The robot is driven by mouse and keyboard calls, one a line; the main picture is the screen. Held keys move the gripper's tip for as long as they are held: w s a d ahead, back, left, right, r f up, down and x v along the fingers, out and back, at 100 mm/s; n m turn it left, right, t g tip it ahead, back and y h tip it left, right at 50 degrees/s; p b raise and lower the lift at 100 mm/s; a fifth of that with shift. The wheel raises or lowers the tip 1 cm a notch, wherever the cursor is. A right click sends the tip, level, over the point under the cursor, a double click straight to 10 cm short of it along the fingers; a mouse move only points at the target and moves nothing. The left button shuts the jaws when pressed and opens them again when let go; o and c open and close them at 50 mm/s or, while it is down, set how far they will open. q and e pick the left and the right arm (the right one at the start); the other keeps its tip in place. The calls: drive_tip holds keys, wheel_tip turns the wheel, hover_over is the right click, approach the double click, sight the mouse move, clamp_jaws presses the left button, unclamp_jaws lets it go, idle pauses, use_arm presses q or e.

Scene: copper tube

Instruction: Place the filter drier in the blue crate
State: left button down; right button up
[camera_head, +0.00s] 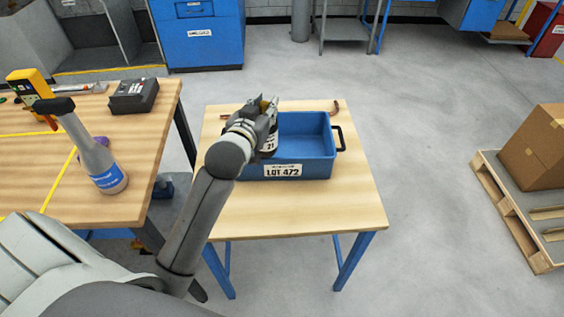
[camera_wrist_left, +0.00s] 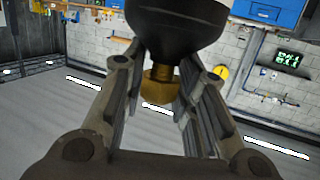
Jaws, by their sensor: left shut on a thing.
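The blue crate (camera_head: 318,165), labelled "LOT 472", stands on a small wooden table. My left gripper (camera_head: 266,112) is over the crate's left part and hides some of its inside. It is shut on the filter drier (camera_head: 269,146), a dark body with a white label reading "21". The drier hangs below the gripper at the crate's left part; whether it touches the crate floor is hidden. In the left wrist view the drier's black body (camera_wrist_left: 178,28) and brass end show between the fingers of my left gripper (camera_wrist_left: 160,85). My right gripper is out of view.
Thin copper-coloured pieces lie behind the crate, one at its right (camera_head: 337,106). The crate has a black handle (camera_head: 339,138) on its right. The small table's front is clear.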

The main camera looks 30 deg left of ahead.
use_arm(q)
drive_tip(key=w+a+f+n+b, duration=0.1)
drive_tip(key=w+a+f+b, duration=0.2)
drive_tip(key=f, duration=0.8)
drive_tip(key=shift+a+y+b, duration=0.35)
drive_tip(key=shift+a+y, duration=0.05)
drive_tip(key=shift+a, duration=0.3)
drive_tip(key=shift+f, duration=0.1)
drive_tip(key=c, duration=1.4)
unclamp_jaws()
drive_tip(key=shift+f, duration=0.1)
drive_tip(key=shift+c, duration=0.2)
drive_tip(key=shift+o, duration=1.4)
drive_tip(key=shift+s, duration=0.1)
